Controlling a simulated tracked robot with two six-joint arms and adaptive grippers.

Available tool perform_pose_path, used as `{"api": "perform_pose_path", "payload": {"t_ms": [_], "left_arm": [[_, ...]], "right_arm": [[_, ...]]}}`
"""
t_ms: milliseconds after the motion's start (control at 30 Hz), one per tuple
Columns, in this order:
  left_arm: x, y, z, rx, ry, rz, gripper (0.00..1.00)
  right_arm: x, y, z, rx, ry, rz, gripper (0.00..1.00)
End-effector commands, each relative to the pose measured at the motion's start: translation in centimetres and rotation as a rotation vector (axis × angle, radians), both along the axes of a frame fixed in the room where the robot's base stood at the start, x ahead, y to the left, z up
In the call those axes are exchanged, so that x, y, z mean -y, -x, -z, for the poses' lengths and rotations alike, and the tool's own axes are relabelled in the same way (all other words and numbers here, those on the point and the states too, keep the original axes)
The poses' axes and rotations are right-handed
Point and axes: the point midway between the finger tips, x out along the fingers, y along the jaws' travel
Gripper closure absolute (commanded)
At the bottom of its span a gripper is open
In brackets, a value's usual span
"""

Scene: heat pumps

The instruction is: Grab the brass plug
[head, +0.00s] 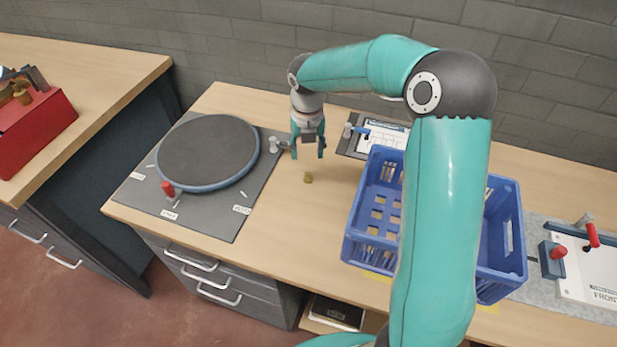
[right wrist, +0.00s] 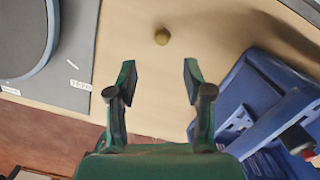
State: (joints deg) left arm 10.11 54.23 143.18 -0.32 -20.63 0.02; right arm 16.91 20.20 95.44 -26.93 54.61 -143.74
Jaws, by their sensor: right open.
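The brass plug (head: 308,177) is a small yellowish piece on the bare wooden bench top, between the round turntable and the blue crate. In the right wrist view the brass plug (right wrist: 162,37) lies beyond the fingertips, roughly in line with the gap between them. My right gripper (head: 308,152) points down above the bench, a little behind the plug in the head view. In the right wrist view my right gripper (right wrist: 158,72) has its fingers spread, with nothing between them. It is apart from the plug. My left gripper is in neither view.
A round grey turntable (head: 208,152) on a dark plate is to the left. A blue crate (head: 362,237) stands to the right, partly hidden by my right arm. A clipboard-like board (head: 383,136) lies behind it. A red toolbox (head: 36,128) sits on another bench. Bare wood surrounds the plug.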

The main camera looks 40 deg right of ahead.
Motion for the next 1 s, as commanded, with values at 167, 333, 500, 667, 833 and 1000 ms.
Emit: {"api": "perform_pose_path", "payload": {"t_ms": [167,333,500,667,833,1000], "left_arm": [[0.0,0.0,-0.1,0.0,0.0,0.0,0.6],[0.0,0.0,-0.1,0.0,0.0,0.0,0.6],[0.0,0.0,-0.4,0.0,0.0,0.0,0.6],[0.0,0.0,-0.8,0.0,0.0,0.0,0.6],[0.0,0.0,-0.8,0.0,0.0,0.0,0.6],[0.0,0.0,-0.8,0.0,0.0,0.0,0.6]], "right_arm": [[0.2,-0.3,3.2,-0.003,-0.001,-0.001,0.49],[0.3,-0.5,4.3,0.001,0.0,-0.002,0.49],[0.3,-0.4,5.7,-0.002,-0.002,-0.002,0.49],[0.5,-0.5,8.0,-0.002,-0.002,-0.002,0.49],[0.6,-0.7,9.5,0.0,-0.001,-0.003,0.49],[0.6,-0.7,9.6,0.001,-0.001,-0.003,0.49]]}}
